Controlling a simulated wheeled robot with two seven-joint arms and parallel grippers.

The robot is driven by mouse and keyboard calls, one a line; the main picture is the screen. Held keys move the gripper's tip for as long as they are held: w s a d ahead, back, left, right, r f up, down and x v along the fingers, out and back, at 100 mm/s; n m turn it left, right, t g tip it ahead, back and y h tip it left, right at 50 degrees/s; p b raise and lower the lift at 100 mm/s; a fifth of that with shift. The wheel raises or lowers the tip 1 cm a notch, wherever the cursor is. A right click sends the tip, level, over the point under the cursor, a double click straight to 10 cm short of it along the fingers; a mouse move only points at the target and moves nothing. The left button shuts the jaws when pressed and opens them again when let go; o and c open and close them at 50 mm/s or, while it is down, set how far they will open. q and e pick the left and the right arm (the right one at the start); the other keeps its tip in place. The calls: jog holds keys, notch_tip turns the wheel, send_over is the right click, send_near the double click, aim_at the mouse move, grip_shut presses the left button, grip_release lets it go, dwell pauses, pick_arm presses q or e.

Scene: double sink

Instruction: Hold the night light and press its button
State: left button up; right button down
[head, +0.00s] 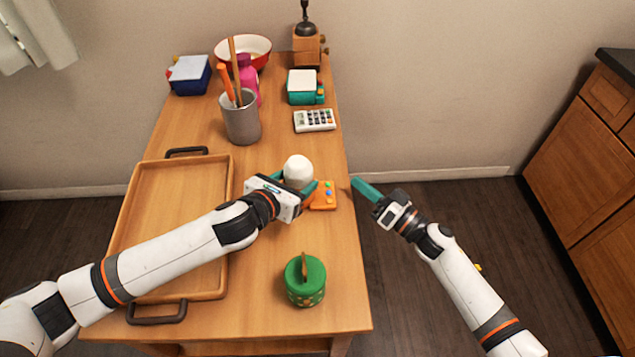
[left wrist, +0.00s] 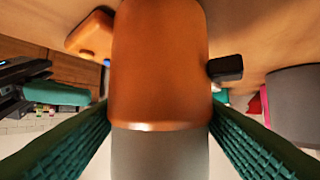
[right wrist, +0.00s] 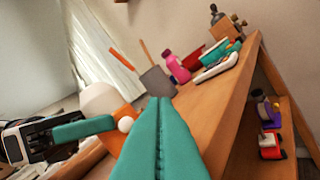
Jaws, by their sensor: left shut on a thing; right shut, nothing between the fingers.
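The night light has a white dome (head: 298,170) and an orange body (left wrist: 160,70). It stands upright near the table's right edge. My left gripper (head: 296,188) is shut around its body, with one green finger on each side. In the right wrist view, the dome (right wrist: 100,98) and a small round white button (right wrist: 125,124) on the orange body show past the fingers. My right gripper (head: 366,188) is shut and empty, off the table's right edge, pointing toward the night light and apart from it.
An orange gadget with coloured buttons (head: 323,195) lies close right of the night light. A wooden tray (head: 222,285) is at left, a green lidded pot (head: 305,282) in front.

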aim_at(336, 200)
jog(key=shift+a, duration=3)
jog(key=shift+a, duration=0.1)
jog(key=shift+a, duration=0.2)
jog(key=shift+s+a+r, duration=0.15)
jog(key=shift+s+a, duration=0.05)
jog(key=shift+a, duration=0.4)
dwell(0.9)
jog(key=shift+s+d+f, duration=0.1)
jog(key=shift+d+f, duration=0.05)
jog(key=shift+f, duration=0.1)
dwell(0.3)
jog(key=shift+d+f, duration=0.2)
jog(key=shift+d, duration=0.55)
jog(key=shift+w+d+r, duration=0.1)
jog(key=shift+d, duration=0.7)
jog(key=shift+w+d+r, duration=0.1)
jog(key=shift+d, duration=0.7)
dwell(0.4)
